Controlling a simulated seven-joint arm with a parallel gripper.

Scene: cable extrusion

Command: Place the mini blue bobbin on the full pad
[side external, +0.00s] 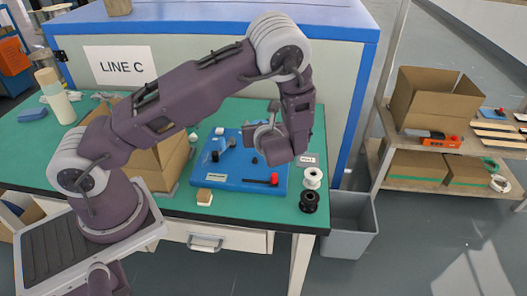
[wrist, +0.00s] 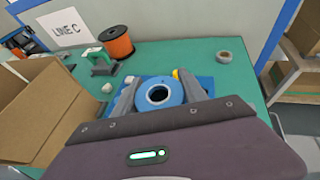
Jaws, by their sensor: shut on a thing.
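The mini blue bobbin (wrist: 158,96), a round blue spool with a dark centre hole, sits between the two grey fingers of my gripper (wrist: 158,94) in the wrist view. My gripper is shut on it. In the side view my gripper (side external: 256,136) is over the blue board (side external: 236,181) on the green table, and the bobbin is mostly hidden by my arm. Whether the bobbin touches the board is unclear. A small grey label (side external: 308,160) lies to the right of the board; its text is too small to read surely. I cannot identify the full pad with certainty.
A white bobbin (side external: 312,178) and a black bobbin (side external: 308,201) stand at the table's right front. An open carton (wrist: 35,108) is at left. An orange spool (wrist: 117,42) stands behind.

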